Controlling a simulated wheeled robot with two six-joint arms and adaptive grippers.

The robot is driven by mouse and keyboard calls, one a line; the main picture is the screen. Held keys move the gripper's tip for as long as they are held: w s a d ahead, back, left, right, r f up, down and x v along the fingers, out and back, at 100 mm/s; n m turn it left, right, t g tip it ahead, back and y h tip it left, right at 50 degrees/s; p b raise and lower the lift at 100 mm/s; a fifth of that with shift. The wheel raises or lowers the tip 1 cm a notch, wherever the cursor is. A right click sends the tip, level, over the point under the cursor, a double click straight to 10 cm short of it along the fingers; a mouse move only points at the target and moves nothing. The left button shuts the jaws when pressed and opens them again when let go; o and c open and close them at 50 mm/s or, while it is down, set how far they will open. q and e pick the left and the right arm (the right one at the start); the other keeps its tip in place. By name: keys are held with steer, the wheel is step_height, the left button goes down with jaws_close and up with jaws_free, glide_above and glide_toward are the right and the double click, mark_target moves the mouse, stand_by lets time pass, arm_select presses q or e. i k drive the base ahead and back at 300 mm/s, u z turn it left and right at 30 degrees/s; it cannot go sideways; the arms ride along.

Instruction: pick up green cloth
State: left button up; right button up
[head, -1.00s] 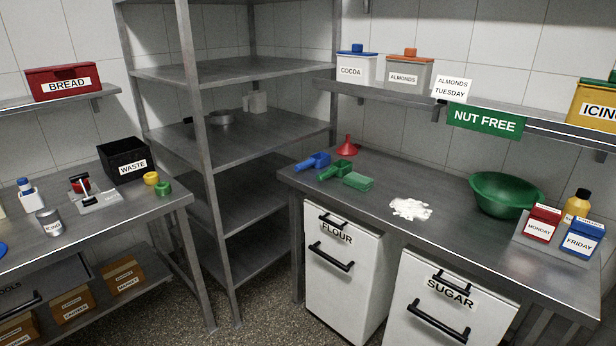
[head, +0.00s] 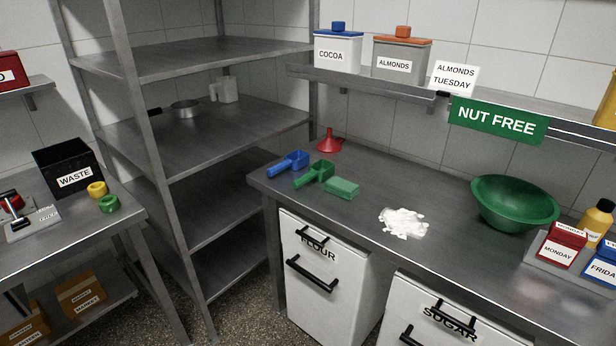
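The green cloth (head: 342,188) looks like a small folded light-green block. It lies flat on the right-hand metal table (head: 400,258), near its left end. A darker green scoop (head: 316,174) lies just to its left, and spilled white powder (head: 404,222) lies to its right. Neither of my grippers shows in the head view.
A blue scoop (head: 288,163) and a red funnel (head: 329,140) are behind the cloth. A green bowl (head: 514,204) stands further right. White flour (head: 325,275) and sugar (head: 440,315) bins stand under the table. A shelf (head: 390,84) overhangs the back.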

mark_target(344, 189)
steer(key=z, duration=0.2)
steer(key=i, duration=0.8)
steer(key=z, duration=0.6)
